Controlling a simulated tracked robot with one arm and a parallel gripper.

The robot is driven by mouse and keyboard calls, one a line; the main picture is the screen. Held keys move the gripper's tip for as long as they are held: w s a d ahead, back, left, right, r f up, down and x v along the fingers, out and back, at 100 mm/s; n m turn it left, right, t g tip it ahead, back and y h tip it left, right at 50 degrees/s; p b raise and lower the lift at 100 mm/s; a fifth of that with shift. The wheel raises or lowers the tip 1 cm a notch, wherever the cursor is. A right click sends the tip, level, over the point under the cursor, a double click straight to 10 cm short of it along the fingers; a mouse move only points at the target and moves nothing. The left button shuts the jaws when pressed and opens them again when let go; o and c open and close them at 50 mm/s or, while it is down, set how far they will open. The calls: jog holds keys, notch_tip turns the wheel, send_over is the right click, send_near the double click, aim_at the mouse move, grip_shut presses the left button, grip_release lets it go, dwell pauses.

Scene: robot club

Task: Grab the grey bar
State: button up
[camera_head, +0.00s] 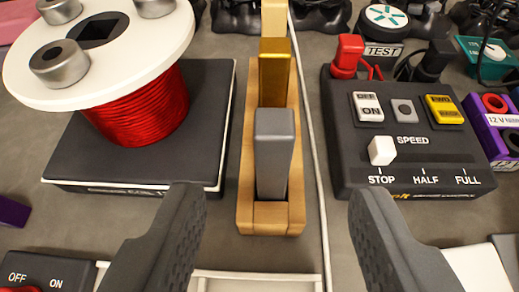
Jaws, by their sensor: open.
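The grey bar (274,152) stands upright at the near end of a narrow wooden holder (270,218), in the middle of the head view. A gold bar (274,70) stands behind it in the same holder, and a cream bar (274,17) shows farther back. My gripper (278,205) is open, its two dark fingers spread wide at the lower left and lower right. The holder and grey bar lie ahead, in line with the gap between the fingers. Neither finger touches the bar.
A wire spool (135,105) with a white top and red winding stands on a dark base at left. A black control box (410,150) with a speed slider sits at right. A pale cable (312,120) runs beside the holder's right side. A TEST button (384,30) is at the back.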

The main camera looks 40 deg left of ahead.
aim_at(277, 139)
jog(key=shift+x, duration=4.7)
grip_shut()
jog(key=shift+s, duration=0.1)
